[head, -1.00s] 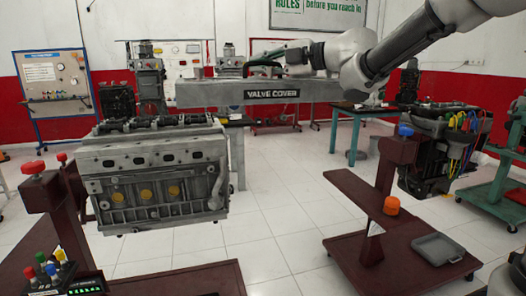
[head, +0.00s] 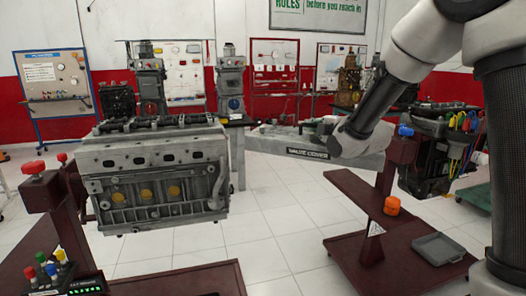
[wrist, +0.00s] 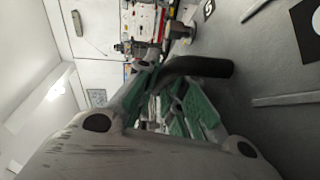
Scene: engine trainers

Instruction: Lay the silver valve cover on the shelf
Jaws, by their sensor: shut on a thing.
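The silver valve cover (head: 270,139) is a long grey block with a dark "VALVE COVER" label on its near side. In the head view it is in the air right of the engine block (head: 150,170), roughly level. My gripper (head: 318,127) is shut on its top, partly hidden by my arm. The cover's right end is close to the maroon post in the picture; I cannot tell whether they touch. A maroon shelf-like board (head: 345,190) is below and to the right of the cover. In the wrist view, green parts and a pale scratched surface fill the middle and bottom; the grip is unclear.
On the maroon stand are an orange knob (head: 392,205), a grey tray (head: 437,248) and a blue-capped post (head: 402,152). A dark engine with coloured wires (head: 440,165) hangs at the right. Tiled floor (head: 280,215) is clear between the stands.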

